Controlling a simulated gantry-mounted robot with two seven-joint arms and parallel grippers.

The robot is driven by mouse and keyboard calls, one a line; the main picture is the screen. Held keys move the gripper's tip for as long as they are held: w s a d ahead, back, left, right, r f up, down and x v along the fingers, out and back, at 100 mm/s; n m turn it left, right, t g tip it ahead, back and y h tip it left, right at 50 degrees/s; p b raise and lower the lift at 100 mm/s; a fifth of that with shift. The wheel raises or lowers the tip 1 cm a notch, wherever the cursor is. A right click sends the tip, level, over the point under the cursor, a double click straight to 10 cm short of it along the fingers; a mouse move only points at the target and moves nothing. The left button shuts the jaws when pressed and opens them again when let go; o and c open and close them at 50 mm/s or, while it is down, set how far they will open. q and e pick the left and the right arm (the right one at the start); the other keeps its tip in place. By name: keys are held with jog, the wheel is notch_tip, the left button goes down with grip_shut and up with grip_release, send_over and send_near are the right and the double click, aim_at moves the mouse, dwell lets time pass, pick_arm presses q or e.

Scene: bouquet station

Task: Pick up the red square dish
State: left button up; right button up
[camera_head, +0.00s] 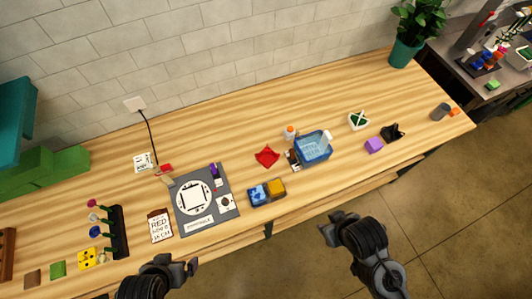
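The red square dish (267,157) sits on the wooden counter near the middle of the view, with its corners turned up. It looks empty. My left gripper (178,268) is low in the view, in front of the counter and well away from the dish, below and left of it. My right gripper (328,232) is also in front of the counter, below and right of the dish. Both grippers look empty. Their fingers are small and dark, and the gaps between them are hard to make out.
A blue basket (315,148) and a white bottle (290,132) stand right of the dish. Blue and yellow boxes (267,192) lie in front of it. A grey mat (220,209) lies to the left. The counter behind the dish is clear.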

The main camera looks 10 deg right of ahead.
dwell(0.5)
jog(key=o, duration=1.1)
jog(key=shift+r, duration=0.1)
